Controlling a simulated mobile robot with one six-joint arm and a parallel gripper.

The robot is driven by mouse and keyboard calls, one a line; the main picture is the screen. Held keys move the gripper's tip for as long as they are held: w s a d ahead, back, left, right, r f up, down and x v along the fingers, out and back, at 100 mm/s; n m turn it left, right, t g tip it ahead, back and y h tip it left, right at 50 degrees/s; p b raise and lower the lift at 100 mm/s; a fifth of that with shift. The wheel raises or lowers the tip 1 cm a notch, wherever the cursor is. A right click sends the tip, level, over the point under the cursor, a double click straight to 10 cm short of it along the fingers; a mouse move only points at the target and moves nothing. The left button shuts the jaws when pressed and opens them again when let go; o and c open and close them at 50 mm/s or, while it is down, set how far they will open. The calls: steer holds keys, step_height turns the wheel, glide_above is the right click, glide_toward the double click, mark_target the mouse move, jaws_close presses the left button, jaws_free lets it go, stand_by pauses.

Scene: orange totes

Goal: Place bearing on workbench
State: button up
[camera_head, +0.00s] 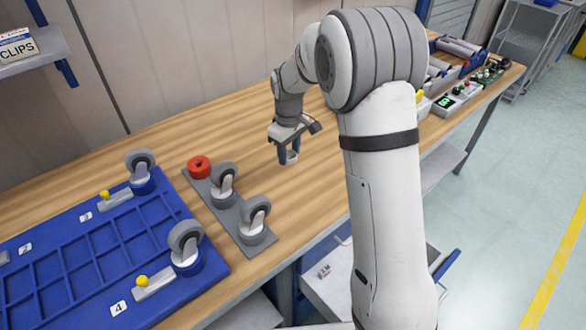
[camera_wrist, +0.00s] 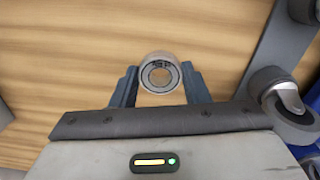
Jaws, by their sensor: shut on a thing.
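My gripper (camera_head: 289,157) is over the wooden workbench (camera_head: 310,195), right of the grey caster plate. In the wrist view my gripper (camera_wrist: 160,82) has its two dark fingers shut on a bearing (camera_wrist: 160,62), a metal ring with an open centre. In the head view the bearing (camera_head: 291,157) shows small and grey between the fingertips. It is low over the bench; I cannot tell whether it touches the surface. Wood grain shows through the ring's hole in the wrist view.
A grey plate (camera_head: 228,215) with casters and a red ring (camera_head: 199,167) lies left of the gripper. A blue tray (camera_head: 75,255) with casters and yellow-knobbed clamps is further left. Devices (camera_head: 455,98) and bins stand at the bench's far right. Bare wood surrounds the gripper.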

mark_target(290, 176)
steer(key=shift+f+p, duration=0.3)
steer(key=shift+f, duration=3.1)
steer(key=shift+f, duration=0.1)
steer(key=shift+f, duration=0.15)
steer(key=o, duration=1)
